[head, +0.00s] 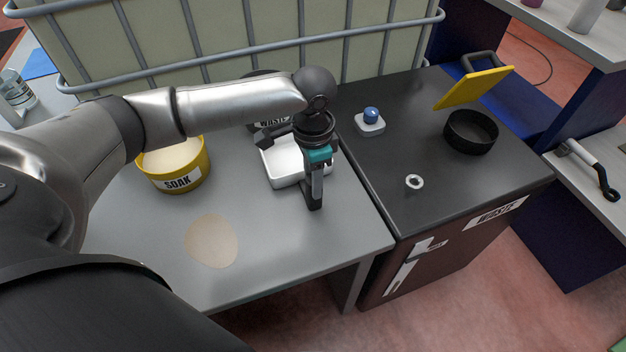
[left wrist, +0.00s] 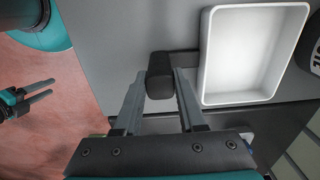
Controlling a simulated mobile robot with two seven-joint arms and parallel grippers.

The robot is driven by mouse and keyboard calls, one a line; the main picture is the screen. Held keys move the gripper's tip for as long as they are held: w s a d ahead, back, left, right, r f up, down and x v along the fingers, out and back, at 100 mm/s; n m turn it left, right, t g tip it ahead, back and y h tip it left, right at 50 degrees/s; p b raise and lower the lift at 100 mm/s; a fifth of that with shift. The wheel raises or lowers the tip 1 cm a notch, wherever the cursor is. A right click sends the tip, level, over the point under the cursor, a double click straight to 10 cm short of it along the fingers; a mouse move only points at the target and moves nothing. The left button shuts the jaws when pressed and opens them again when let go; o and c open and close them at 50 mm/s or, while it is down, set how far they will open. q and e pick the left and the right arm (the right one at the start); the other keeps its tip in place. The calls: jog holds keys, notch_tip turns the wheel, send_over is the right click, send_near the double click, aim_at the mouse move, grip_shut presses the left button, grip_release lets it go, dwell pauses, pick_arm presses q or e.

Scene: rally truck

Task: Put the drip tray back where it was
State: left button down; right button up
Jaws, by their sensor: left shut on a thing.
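The drip tray is a shallow white rectangular tray (head: 283,181) at the back right of the grey bench, partly hidden by my left arm. In the left wrist view the white tray (left wrist: 207,55) is empty, with a dark handle (left wrist: 160,75) on its side. My left gripper (head: 313,200) points down beside the tray and is shut on that handle, which shows between its fingers (left wrist: 160,88). I cannot tell whether the tray touches the bench. My right gripper (left wrist: 42,91) shows only at the left of the wrist view, its fingers apart and empty.
A yellow SOAK tub (head: 174,183) stands left of the tray; a dark WASTE container (head: 268,124) stands behind it. A round tan patch (head: 212,242) marks the bench front. The dark cabinet (head: 440,208) at right holds a blue-knobbed block (head: 370,124), a ring (head: 414,181) and a black pan (head: 470,133).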

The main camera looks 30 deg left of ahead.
pick_arm(q)
jog(key=shift+c, duration=2.4)
grip_release()
jog(key=shift+f, duration=0.1)
pick_arm(e)
jog(key=shift+s+f, duration=0.1)
jog(key=shift+f, duration=0.1)
pick_arm(q)
jog(key=shift+r, duration=0.55)
notch_tip(320, 180, up, 8)
jog(key=p, duration=0.5)
jog(key=shift+r, duration=0.25)
jog(key=shift+r+p, duration=0.55)
jog(key=shift+r, duration=0.85)
pick_arm(e)
jog(key=s+d+f, duration=0.5)
jog(key=s+f, duration=0.2)
jog(key=f, duration=0.1)
jog(key=shift+s+d+f+h, duration=0.15)
jog(key=shift+d+f+h, duration=0.05)
jog(key=shift+f+h, duration=0.15)
